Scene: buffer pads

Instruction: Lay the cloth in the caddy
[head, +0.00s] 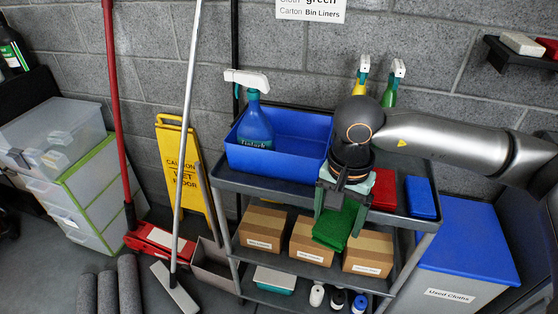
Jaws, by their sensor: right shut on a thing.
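My right gripper (342,200) reaches in from the right and points down at the front edge of the cart's top shelf. It is shut on a green cloth (336,230), which hangs in front of the cartons below. The blue caddy (245,158) is an open box on the left of the top shelf, left of the gripper. A blue spray bottle (255,128) with a white trigger stands in its left part; the right part looks empty, though its floor is partly hidden. My left gripper is not in view.
The grey cart (390,222) also holds a folded red cloth (384,188) and blue cloth (421,197) on top. Yellow (361,78) and green (391,92) spray bottles stand behind my arm. Cartons (262,228) fill the middle shelf. A used-cloths bin (462,246) stands right.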

